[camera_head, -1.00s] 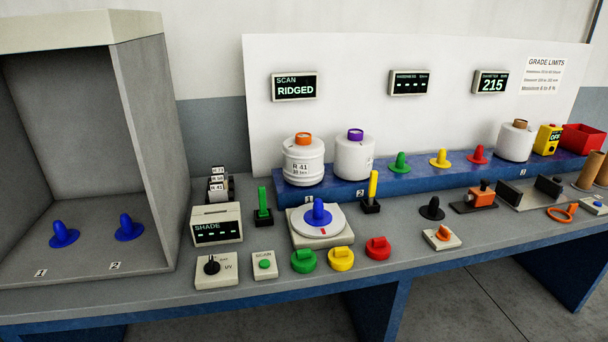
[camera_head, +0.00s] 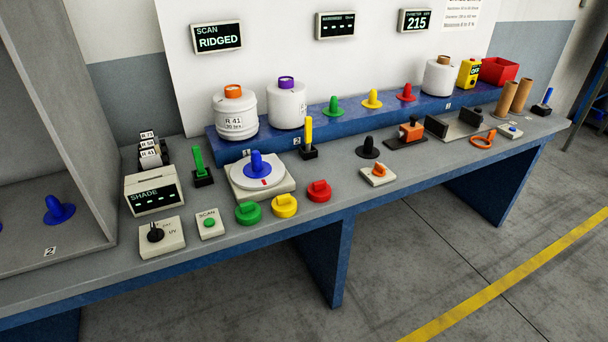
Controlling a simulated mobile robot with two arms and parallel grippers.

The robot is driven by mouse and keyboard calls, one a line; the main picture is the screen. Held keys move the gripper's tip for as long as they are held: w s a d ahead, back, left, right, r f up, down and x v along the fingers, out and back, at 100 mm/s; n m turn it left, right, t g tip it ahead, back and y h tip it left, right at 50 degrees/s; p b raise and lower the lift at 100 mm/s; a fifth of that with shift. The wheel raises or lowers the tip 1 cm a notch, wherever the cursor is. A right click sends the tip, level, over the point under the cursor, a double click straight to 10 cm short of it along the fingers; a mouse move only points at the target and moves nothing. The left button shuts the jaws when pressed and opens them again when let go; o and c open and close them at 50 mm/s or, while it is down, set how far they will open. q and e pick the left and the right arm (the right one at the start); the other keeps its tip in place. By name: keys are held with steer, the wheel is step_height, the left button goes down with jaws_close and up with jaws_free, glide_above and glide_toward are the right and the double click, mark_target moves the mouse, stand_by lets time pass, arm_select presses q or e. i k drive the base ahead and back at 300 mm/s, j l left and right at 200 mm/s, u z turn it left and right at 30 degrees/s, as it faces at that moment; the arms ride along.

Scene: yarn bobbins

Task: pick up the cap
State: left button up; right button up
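Three round caps with raised grips lie in a row along the front of the bench: a green cap (camera_head: 248,212), a yellow cap (camera_head: 284,206) and a red cap (camera_head: 319,191). They sit apart from each other, flat on the grey top, in front of the white turntable (camera_head: 281,184) with its blue peg (camera_head: 257,163). The frames do not show which one the task means. Neither of my grippers is in view.
White bobbins (camera_head: 235,114) and coloured pegs stand on the raised blue shelf (camera_head: 330,131). A scan button box (camera_head: 210,224) is left of the green cap; a small box with an orange knob (camera_head: 378,174) is right of the red. Open floor (camera_head: 410,255) lies in front.

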mark_target(319, 191)
steer(key=i+j, duration=0.25)
steer(key=j, duration=0.15)
steer(key=i+j, duration=0.2)
steer(key=j, duration=0.2)
steer(key=i+j+u, duration=0.1)
steer(key=i+j, duration=0.15)
steer(key=j, duration=0.15)
